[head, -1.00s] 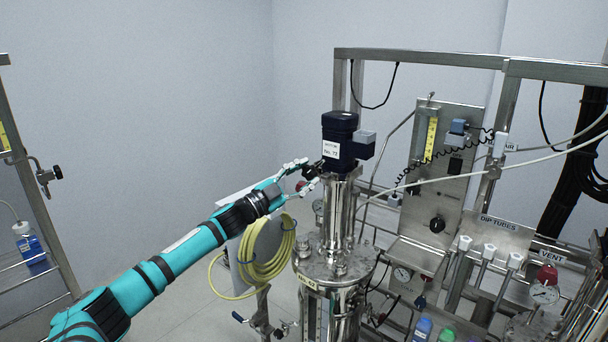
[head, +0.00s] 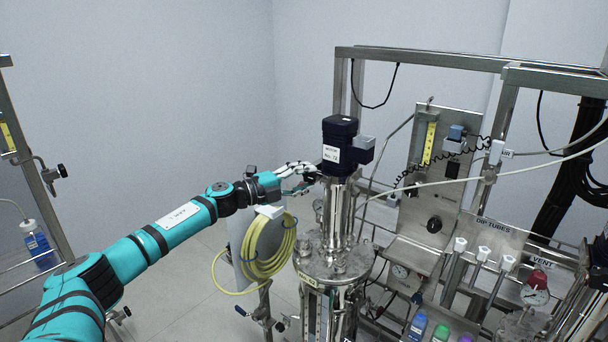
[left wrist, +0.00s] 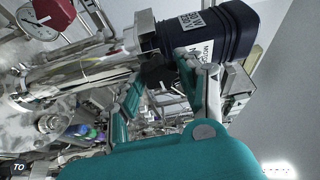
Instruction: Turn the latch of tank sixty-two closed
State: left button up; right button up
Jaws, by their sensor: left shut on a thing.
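The steel tank (head: 334,268) stands right of centre in the head view, with a small yellow label (head: 307,281) too small to read surely. A dark blue motor (head: 340,131) sits on its steel column (head: 339,212); it also shows in the left wrist view (left wrist: 226,36). A small black part (left wrist: 158,74), perhaps the latch, sits at the motor's base. My left gripper (head: 315,173) is shut on this black part; its fingers also show in the left wrist view (left wrist: 166,82). The fingers mostly hide the part in the head view. My right gripper is out of view.
A coiled yellow hose (head: 268,257) hangs below my left forearm. A steel panel (head: 436,170) with gauges and a dip-tube rack (head: 497,236) stand to the right. Colored bottles (head: 440,330) are at the bottom.

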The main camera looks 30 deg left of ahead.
pick_arm(q)
jog(key=shift+f+m, duration=0.1)
jog(key=shift+m, duration=0.2)
jog(key=o, duration=1.1)
jog(key=shift+o, duration=0.2)
jog(key=shift+s+a, duration=0.25)
jog(key=shift+s, duration=0.25)
jog(key=v, duration=1.1)
